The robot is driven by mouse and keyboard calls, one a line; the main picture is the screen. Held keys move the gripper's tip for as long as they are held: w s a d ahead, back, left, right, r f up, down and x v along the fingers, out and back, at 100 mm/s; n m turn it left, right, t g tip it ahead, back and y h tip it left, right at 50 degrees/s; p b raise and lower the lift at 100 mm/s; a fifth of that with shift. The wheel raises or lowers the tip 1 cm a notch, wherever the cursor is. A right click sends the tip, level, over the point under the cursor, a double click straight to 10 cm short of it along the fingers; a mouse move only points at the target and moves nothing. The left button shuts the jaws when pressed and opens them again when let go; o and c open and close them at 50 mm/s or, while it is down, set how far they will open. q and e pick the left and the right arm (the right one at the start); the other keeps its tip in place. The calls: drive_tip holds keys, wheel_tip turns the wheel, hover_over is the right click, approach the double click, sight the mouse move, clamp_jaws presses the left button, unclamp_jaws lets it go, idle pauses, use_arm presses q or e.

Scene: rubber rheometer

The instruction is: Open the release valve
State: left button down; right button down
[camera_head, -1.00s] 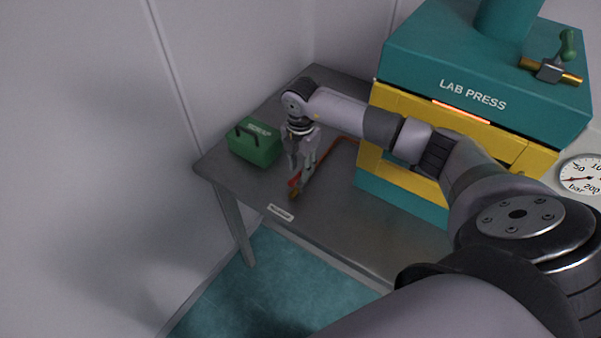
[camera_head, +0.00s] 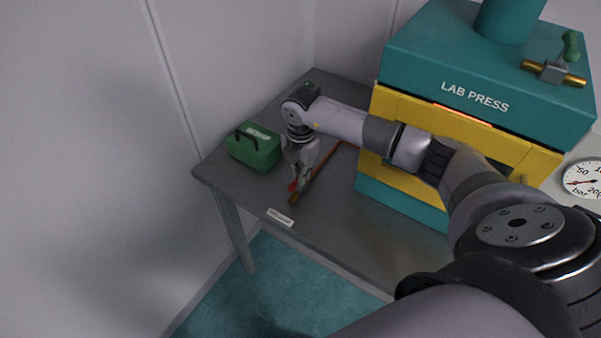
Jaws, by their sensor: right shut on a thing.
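A copper-coloured pipe (camera_head: 321,164) runs over the grey table from the press towards the front edge and ends in a brass piece (camera_head: 293,199). A small red handle (camera_head: 293,186) sits at this end, by the fingertips; it looks like a valve lever. My right gripper (camera_head: 299,178) points down there, its fingers closed on the red handle, which they partly hide. A second valve, with a green handle (camera_head: 569,46) on a brass pipe (camera_head: 573,80), is on top of the lab press, far from the gripper. My left gripper is out of view.
The teal and yellow lab press (camera_head: 470,55) stands right of the gripper, behind my right arm. A green box (camera_head: 254,147) stands close left of it. A small white label (camera_head: 280,217) lies at the table's (camera_head: 345,235) front edge. A pressure gauge (camera_head: 583,180) is at the right.

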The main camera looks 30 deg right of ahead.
drive_tip(key=shift+f+n+b, duration=0.15)
drive_tip(key=shift+n+b, duration=0.15)
drive_tip(key=shift+b, duration=0.1)
drive_tip(key=c, duration=1.7)
unclamp_jaws()
wheel_tip(320, 180, up, 8)
drive_tip(key=shift+f, duration=0.1)
